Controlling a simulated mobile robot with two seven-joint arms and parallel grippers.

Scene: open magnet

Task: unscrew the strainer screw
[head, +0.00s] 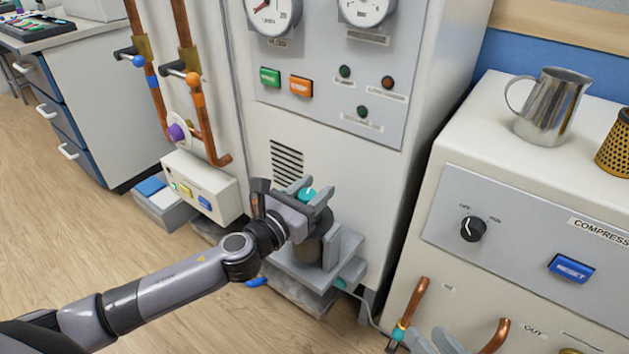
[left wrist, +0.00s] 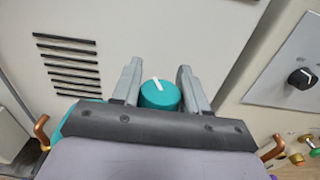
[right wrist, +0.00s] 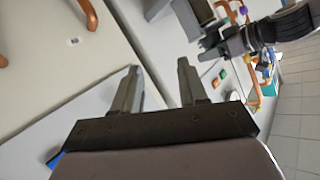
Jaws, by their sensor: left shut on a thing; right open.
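The strainer screw is a teal round knob (head: 307,194) with a white mark, on the dark strainer body (head: 308,250) low in front of the white cabinet. My left gripper (head: 295,198) reaches in from the left and is shut on the screw. In the left wrist view the knob (left wrist: 160,94) sits between the two grey fingers (left wrist: 160,75), its white mark tilted slightly right. My right gripper (right wrist: 160,68) is open with nothing between its fingers. Grey fingertips also show at the bottom of the head view (head: 435,342).
Grey blocks (head: 300,270) surround the strainer's foot. The compressor unit (head: 450,155) stands right, with a metal jug (head: 550,105) on top and copper pipes (head: 413,303) low in front. A white switch box (head: 200,185) is left of the strainer. Open floor (head: 60,220) lies left.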

